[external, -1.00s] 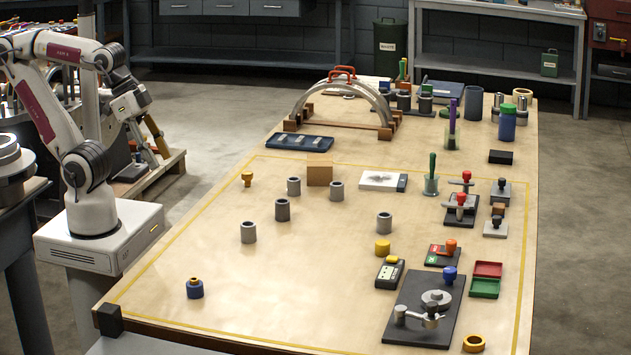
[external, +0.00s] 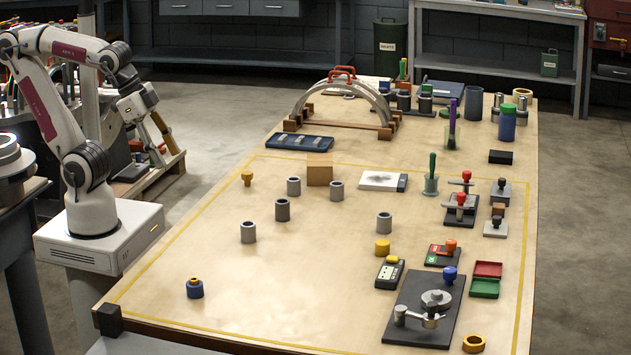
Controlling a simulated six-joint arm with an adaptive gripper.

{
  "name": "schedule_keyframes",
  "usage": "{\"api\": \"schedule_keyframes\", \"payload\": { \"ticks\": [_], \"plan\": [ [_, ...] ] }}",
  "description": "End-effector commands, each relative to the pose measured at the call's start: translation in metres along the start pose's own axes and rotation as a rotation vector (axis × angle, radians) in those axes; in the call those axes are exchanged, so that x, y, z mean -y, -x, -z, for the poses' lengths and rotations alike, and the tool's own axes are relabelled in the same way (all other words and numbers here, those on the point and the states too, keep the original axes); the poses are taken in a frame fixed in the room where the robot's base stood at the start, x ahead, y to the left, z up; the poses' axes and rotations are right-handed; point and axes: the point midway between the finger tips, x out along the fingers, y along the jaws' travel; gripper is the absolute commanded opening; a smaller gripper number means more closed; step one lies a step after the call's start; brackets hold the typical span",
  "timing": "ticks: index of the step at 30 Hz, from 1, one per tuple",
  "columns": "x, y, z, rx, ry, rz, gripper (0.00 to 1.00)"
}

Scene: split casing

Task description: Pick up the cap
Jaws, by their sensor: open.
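I cannot tell for certain which piece is the cap. A short round yellow piece (external: 382,247) stands on the right half of the table, behind a handheld meter. A smaller yellow-orange knobbed piece (external: 247,178) stands at the back left of the marked area. My gripper (external: 150,155) hangs open off the table's left side, above the floor. It is far from both yellow pieces, and its fingers are small and hard to make out against the clutter behind.
Several grey cylinders (external: 282,210) stand spread across the middle. A dark fixture plate (external: 392,325), a meter (external: 389,271) and trays (external: 487,270) crowd the right. The front middle is clear.

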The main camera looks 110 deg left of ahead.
Motion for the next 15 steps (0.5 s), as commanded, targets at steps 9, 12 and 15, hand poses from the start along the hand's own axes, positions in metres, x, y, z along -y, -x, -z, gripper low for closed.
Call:
{"api": "schedule_keyframes", "payload": {
  "ticks": [9, 12, 15],
  "plan": [
    [0.051, -0.02, 0.032, 0.085, -0.259, 0.191, 0.44],
    [0.067, -0.026, 0.045, 0.112, -0.353, 0.252, 0.44],
    [0.082, -0.033, 0.06, 0.139, -0.448, 0.31, 0.44]
  ]
}}
